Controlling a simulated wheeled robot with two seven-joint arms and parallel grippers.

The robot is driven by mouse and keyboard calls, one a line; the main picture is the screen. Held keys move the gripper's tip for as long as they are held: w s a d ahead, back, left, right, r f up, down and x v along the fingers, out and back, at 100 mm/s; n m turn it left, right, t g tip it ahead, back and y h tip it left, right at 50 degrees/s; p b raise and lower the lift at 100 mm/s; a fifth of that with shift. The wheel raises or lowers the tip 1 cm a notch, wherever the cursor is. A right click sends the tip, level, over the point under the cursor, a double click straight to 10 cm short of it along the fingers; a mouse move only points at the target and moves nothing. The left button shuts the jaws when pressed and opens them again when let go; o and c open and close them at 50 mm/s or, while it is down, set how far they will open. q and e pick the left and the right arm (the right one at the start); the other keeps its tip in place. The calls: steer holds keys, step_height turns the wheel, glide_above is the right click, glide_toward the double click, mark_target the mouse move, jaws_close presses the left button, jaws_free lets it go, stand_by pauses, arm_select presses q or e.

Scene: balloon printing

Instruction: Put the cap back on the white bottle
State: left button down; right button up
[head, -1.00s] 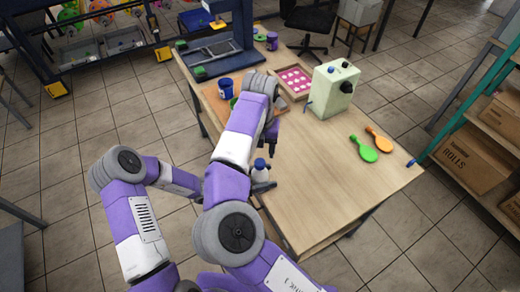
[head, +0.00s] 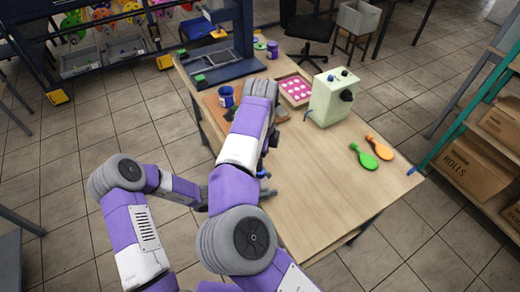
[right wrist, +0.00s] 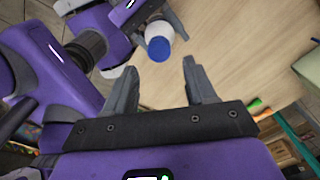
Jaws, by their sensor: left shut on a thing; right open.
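The white bottle (right wrist: 161,32) shows in the right wrist view with a round blue cap (right wrist: 158,49) on the end facing that camera; I cannot tell how firmly it sits. In the head view, my right arm hides most of the bottle, and a bit of the blue cap (head: 262,173) shows at its edge. My left gripper (head: 266,192) is shut on the bottle, its hand partly behind my right arm. My right gripper (right wrist: 160,80) is open and empty, its fingers pointing toward the bottle and a little apart from it. In the head view, its fingertips (head: 270,142) are mostly hidden.
The wooden table (head: 320,180) is clear in the middle. A pale green machine (head: 334,98), a pink-dotted tray (head: 296,90), a green paddle-shaped piece (head: 364,157) and an orange one (head: 379,147) lie beyond. A blue cup (head: 226,97) stands at the left.

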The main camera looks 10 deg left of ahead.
steer(key=n, duration=0.4)
steer(key=shift+r, duration=0.15)
steer(key=n, duration=0.4)
steer(key=shift+r, duration=0.15)
steer(key=n, duration=0.6)
steer(key=shift+r, duration=0.25)
steer(key=n, duration=0.5)
steer(key=shift+r+n, duration=0.25)
steer(key=shift+n, duration=0.15)
steer(key=n, duration=0.3)
steer(key=shift+r+n, duration=0.15)
steer(key=shift+n, duration=0.15)
steer(key=n, duration=0.3)
steer(key=shift+a+r+n, duration=0.1)
steer(key=shift+r+n, duration=0.1)
steer(key=shift+n, duration=0.1)
steer(key=shift+f, duration=0.15)
glide_above(260, 184)
steer(key=w, duration=0.2)
steer(key=shift+a+f, duration=0.15)
steer(key=shift+f, duration=3.75)
